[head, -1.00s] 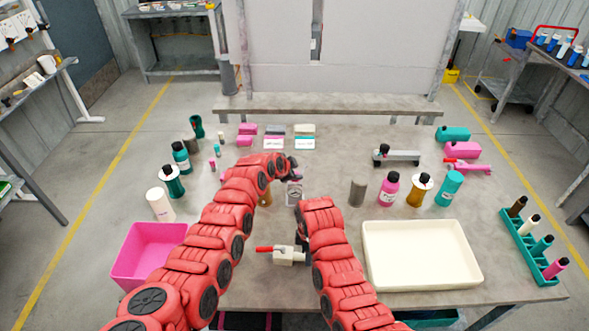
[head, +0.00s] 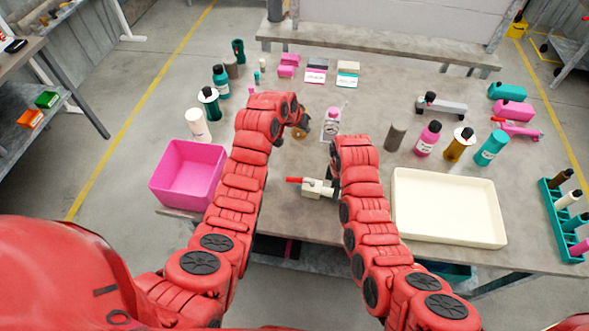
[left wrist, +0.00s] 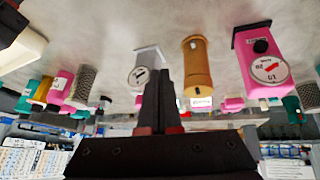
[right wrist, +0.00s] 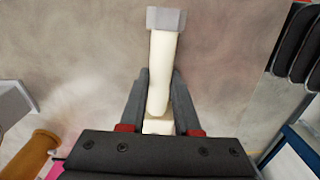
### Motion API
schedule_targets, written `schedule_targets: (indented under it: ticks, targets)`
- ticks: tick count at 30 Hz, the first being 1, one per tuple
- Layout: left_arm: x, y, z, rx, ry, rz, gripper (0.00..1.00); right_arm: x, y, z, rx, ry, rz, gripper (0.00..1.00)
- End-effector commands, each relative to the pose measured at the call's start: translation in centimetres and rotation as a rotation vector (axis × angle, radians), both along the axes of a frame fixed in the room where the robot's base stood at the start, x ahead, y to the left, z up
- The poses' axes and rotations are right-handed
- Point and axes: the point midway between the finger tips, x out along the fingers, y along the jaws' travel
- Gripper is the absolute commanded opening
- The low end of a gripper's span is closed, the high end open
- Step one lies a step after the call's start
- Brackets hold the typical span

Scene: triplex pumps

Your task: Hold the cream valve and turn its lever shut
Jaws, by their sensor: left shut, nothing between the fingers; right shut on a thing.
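The cream valve (head: 316,189) is near the front edge of the table in the head view. Its red lever (head: 294,180) points left. My right gripper (head: 333,181) is shut on the right part of the valve; the right arm hides some of it. In the right wrist view the cream body (right wrist: 164,70), with a grey end, runs between the fingers (right wrist: 158,95); the red lever does not show there. My left gripper (head: 304,124) is shut and empty, beyond the valve. Its closed fingers (left wrist: 160,95) show in the left wrist view.
A grey gauge block (head: 331,126) stands just right of my left gripper, and an orange-brown cylinder (left wrist: 196,65) is also close. A pink bin (head: 188,175) is to the left, a cream tray (head: 450,207) to the right. Bottles stand on both sides.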

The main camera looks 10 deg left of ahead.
Motion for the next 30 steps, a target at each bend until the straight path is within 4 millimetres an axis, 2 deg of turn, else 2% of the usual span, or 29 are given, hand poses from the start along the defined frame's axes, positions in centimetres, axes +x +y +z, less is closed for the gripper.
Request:
schedule_targets:
  ticks: [1, 6, 9, 12, 17, 30]
  targets:
    - [-1.6, 0.2, 0.0, 0.007, 0.037, 0.047, 0.0, 0.0, 0.0, 0.0, 0.0, 0.0, 0.0, 0.0]
    - [-6.7, 0.9, 0.6, 0.055, 0.151, 0.21, 0.0, 0.0, 0.1, 0.0, 0.001, 0.0, 0.001, 0.0]
    - [-8.9, 1.1, 0.9, 0.096, 0.184, 0.275, 0.0, 0.0, 0.1, 0.0, 0.001, 0.0, 0.001, 0.0]
    - [-10.3, 1.3, 1.1, 0.125, 0.202, 0.318, 0.0, 0.0, 0.1, 0.0, 0.001, 0.0, 0.001, 0.0]
    - [-11.0, 1.3, 0.7, 0.143, 0.212, 0.342, 0.0, 0.0, 0.1, 0.0, 0.001, 0.0, 0.001, 0.0]
    - [-9.0, 1.5, -5.6, 0.141, 0.214, 0.345, 0.0, 0.0, 0.0, 0.0, 0.001, -0.001, 0.0, 0.0]
